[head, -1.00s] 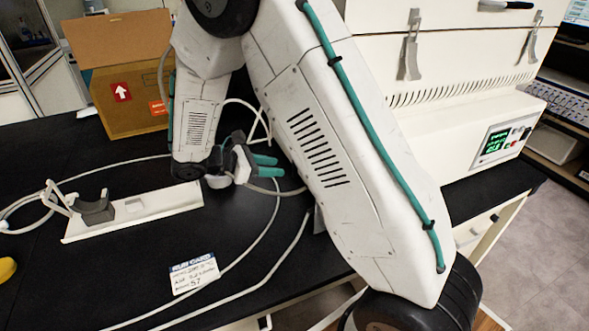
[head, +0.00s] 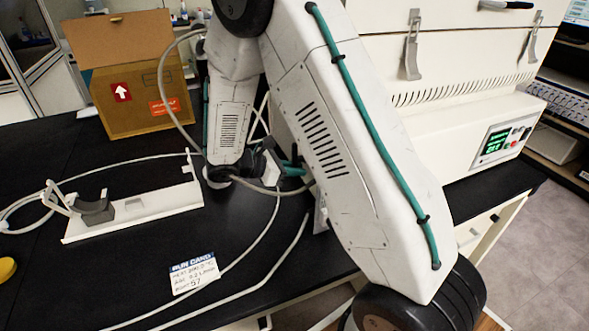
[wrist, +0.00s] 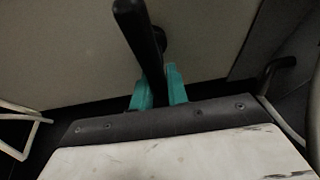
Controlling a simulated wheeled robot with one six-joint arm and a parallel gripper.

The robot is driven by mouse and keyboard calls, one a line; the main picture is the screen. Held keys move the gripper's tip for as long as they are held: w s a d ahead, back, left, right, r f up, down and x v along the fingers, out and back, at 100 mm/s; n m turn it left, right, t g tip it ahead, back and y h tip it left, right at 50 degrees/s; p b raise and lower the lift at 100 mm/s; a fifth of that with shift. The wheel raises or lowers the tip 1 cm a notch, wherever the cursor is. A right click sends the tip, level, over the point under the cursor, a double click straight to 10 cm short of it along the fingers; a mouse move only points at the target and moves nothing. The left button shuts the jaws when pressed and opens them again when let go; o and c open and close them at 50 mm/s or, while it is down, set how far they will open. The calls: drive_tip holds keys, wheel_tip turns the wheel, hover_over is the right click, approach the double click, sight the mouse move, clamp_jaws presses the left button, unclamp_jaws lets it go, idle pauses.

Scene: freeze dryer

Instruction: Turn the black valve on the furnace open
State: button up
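The black valve (wrist: 138,40) shows in the wrist view as a long dark lever on the pale side wall of the furnace (wrist: 70,50), with a round dark pivot behind it. My gripper (wrist: 159,90) has its teal fingers on either side of the lever's near end. I cannot tell whether they press on it. In the head view my gripper (head: 292,170) points right, close to the white furnace (head: 450,125). My arm hides the valve and the furnace's left side there.
A white stand (head: 130,210), a run card (head: 193,275) and a cardboard box (head: 130,95) are on the black bench (head: 110,290). Pale hoses cross the bench near my gripper. In the wrist view a dark bent pipe (wrist: 275,72) stands at the right.

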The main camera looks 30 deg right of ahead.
clamp_jaws()
drive_tip(key=m, duration=0.1)
drive_tip(key=m+t, duration=0.1)
drive_tip(key=shift+w+m+t+h, duration=0.3)
drive_tip(key=shift+w, duration=0.1)
drive_tip(key=shift+w+d+r+m+t+h, duration=0.1)
drive_tip(key=shift+w+r+m+t+h, duration=0.45)
drive_tip(key=shift+m, duration=1.3)
drive_tip(key=shift+w+d+r+m+t+h, duration=0.1)
drive_tip(key=shift+r+m+t+h, duration=0.25)
drive_tip(key=shift+m+t+h, duration=0.95)
drive_tip(key=shift+w+d+r+m+t+h, duration=0.1)
drive_tip(key=shift+w+r+m+t, duration=0.3)
drive_tip(key=shift+m, duration=1.95)
drive_tip(key=shift+s+r, duration=0.1)
